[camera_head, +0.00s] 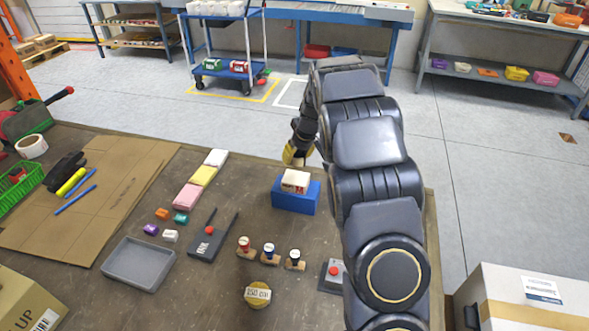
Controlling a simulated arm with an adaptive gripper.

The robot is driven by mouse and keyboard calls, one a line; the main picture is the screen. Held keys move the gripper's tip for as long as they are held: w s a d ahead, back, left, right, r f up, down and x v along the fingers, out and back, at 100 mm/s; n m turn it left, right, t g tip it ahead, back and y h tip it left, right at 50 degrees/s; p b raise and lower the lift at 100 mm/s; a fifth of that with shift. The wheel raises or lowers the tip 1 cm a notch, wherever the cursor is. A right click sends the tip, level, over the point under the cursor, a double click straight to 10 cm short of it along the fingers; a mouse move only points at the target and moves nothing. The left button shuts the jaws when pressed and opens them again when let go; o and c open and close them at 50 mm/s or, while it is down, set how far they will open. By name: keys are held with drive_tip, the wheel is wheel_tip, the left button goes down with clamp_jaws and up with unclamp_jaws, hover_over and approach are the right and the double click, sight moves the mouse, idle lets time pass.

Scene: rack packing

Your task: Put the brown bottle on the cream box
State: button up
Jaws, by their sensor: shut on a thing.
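A small cream box (296,181) with a red mark lies on top of a blue block (296,198) near the table's far edge. My gripper (297,150) is just behind and above the cream box, seen small and partly hidden by my own arm. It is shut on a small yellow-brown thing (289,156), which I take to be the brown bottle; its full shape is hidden. I cannot tell whether this thing touches the cream box.
Three small stamps (269,250), a round labelled brownish disc (258,294) and a red-button box (333,275) are in front of the blue block. A grey tray (138,264), coloured boxes (187,196) and cardboard (95,195) are left.

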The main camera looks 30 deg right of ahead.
hover_over(293, 173)
drive_tip(key=s, duration=0.1)
wheel_tip(293, 173, down, 6)
drive_tip(key=shift+s, duration=0.1)
drive_tip(key=shift+a+f, duration=0.1)
drive_tip(key=shift+f, duration=1.35)
drive_tip(key=shift+f, duration=0.2)
drive_tip(key=o, duration=1)
drive_tip(key=shift+r, duration=0.15)
drive_tip(key=v, duration=1.2)
drive_tip(key=shift+r, duration=0.1)
